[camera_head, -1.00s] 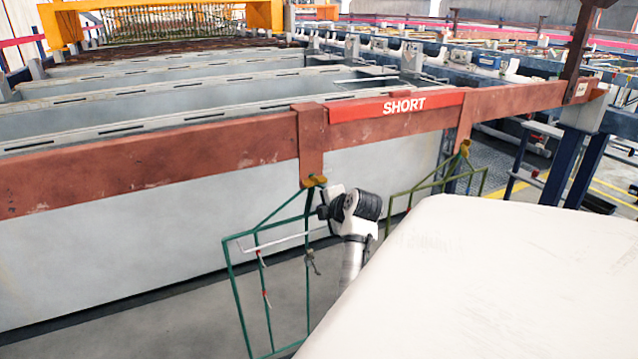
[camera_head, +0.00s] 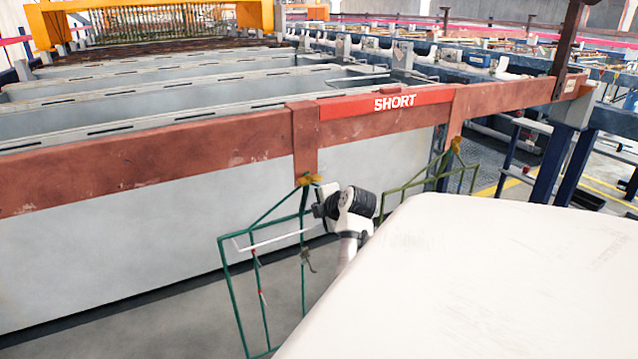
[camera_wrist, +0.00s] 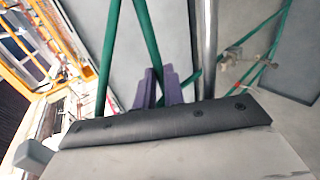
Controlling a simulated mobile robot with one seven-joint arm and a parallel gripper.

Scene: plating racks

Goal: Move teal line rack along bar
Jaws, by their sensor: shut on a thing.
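The teal line rack (camera_head: 226,271) is a thin green wire frame. It hangs at its top hook (camera_head: 309,180) from a tab of the red-brown bar (camera_head: 228,147), left of the red "SHORT" sign (camera_head: 385,104). My gripper (camera_head: 318,211) is at the rack's upper right side, just below the hook. In the wrist view its purple fingers (camera_wrist: 160,76) are shut around a teal tube of the rack (camera_wrist: 147,38). My wrist hides part of the rack's right side. The hook's contact with the tab is too small to judge.
An olive-green rack (camera_head: 424,183) hangs from the bar to the right, partly hidden behind a large white surface filling the lower right. A long grey tank (camera_head: 150,245) stands behind the bar. Grey floor shows below the teal rack.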

